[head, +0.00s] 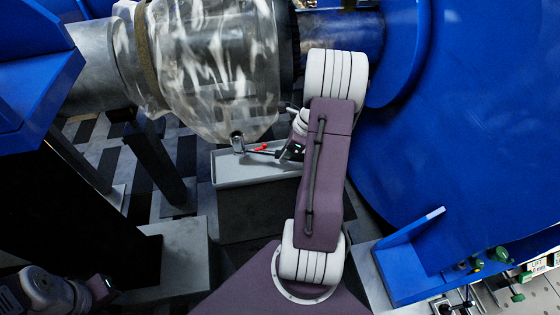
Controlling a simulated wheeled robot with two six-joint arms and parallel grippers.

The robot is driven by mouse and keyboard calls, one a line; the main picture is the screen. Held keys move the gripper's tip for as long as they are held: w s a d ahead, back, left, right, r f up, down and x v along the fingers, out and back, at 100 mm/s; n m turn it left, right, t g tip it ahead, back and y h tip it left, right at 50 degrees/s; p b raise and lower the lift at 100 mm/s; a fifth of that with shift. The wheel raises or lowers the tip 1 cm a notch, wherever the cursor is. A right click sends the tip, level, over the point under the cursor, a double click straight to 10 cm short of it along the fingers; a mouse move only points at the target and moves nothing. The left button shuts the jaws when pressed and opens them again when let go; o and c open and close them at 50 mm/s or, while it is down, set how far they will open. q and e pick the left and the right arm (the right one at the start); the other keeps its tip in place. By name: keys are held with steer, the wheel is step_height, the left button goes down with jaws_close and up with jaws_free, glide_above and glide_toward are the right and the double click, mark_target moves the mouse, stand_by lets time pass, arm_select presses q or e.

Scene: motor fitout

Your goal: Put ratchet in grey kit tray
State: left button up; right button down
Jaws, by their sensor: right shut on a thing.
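The ratchet (250,150) is a slim dark tool with a metallic socket-like head at its left end and a red part near its middle. My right gripper (288,151) is shut on its right end. The ratchet shows in front of the back part of the grey kit tray (240,178); its height above the tray is hard to tell. The tray is a shallow light-grey box, and my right arm hides its right side. My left gripper (103,287) is at the lower left, small and dark, with its fingers not clear.
The tray sits on a dark block (262,212). A large machine with a plastic-wrapped cylinder (215,60) hangs close behind the ratchet. A big blue housing (460,120) fills the right. Grey supports (180,255) stand at left. Green-handled items (500,255) lie at lower right.

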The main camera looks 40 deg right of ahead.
mark_target(280, 166)
steer(key=shift+w+a+f, duration=0.1)
steer(key=shift+w+f, duration=0.2)
steer(key=shift+w, duration=0.3)
steer(key=shift+w+a+f, duration=0.1)
steer(key=shift+w+f, duration=0.2)
steer(key=shift+w, duration=0.3)
step_height(280, 166, down, 4)
steer(key=shift+s+r+b, duration=0.1)
steer(key=shift+b, duration=0.75)
steer(key=shift+f, duration=0.2)
steer(key=shift+r, duration=0.1)
steer(key=c, duration=1.1)
jaws_free()
